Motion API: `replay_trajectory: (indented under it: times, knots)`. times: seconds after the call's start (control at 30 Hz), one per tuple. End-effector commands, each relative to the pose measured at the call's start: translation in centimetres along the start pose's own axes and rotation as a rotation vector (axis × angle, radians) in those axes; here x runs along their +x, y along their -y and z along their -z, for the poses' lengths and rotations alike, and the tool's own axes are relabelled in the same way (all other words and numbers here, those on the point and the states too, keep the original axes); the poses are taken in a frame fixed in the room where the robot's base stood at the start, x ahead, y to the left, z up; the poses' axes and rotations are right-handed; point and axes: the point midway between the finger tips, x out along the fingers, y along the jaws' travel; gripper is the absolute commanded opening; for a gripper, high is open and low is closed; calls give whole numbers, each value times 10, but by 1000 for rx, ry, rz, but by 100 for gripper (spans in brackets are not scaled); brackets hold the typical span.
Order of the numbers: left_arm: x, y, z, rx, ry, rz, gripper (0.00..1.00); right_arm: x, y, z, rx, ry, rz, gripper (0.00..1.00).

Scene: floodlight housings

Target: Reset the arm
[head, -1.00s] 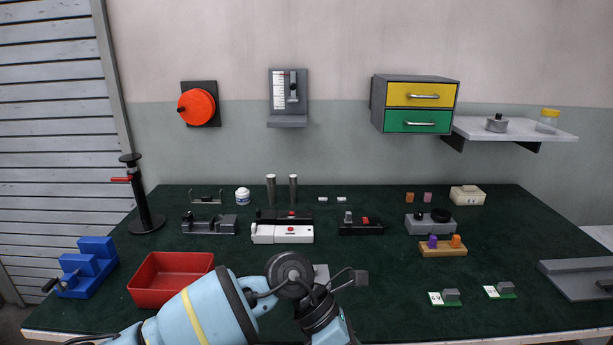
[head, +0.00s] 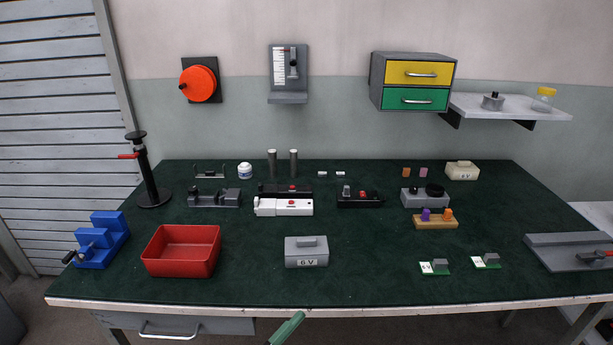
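Neither of my arms nor grippers shows in the head view.
A red bin (head: 181,252) and a blue stepped block (head: 102,241) stand at the front left. Two green boards (head: 435,267) (head: 486,261) lie at the front right. Housings and small parts stand farther back. Drawers (head: 413,82) and a shelf (head: 510,106) are on the wall.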

Motion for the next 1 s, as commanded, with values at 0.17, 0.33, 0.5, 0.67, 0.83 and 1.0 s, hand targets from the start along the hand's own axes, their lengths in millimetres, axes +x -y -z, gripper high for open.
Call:
replay_trajectory:
  times: [0.17, 0.33, 0.5, 0.67, 0.83, 1.0]
  knots:
    - [-77, -15, -46, -258, 338, 47, 89, -2, -1, 14, -4, -25, -3, 36]
    - [-167, -39, -75, -490, 650, 82, 89, -4, -2, 23, -6, -42, -5, 36]
    - [-265, -68, -81, -700, 947, 107, 89, -6, -3, 32, -9, -58, -8, 36]
    - [-334, -87, -71, -840, 1147, 123, 89, -7, -4, 38, -10, -69, -9, 36]
    - [-367, -96, -62, -907, 1242, 130, 89, -8, -4, 38, -11, -70, -10, 36]
    - [-371, -97, -62, -915, 1253, 130, 89, -8, -4, 36, -11, -66, -10, 36]
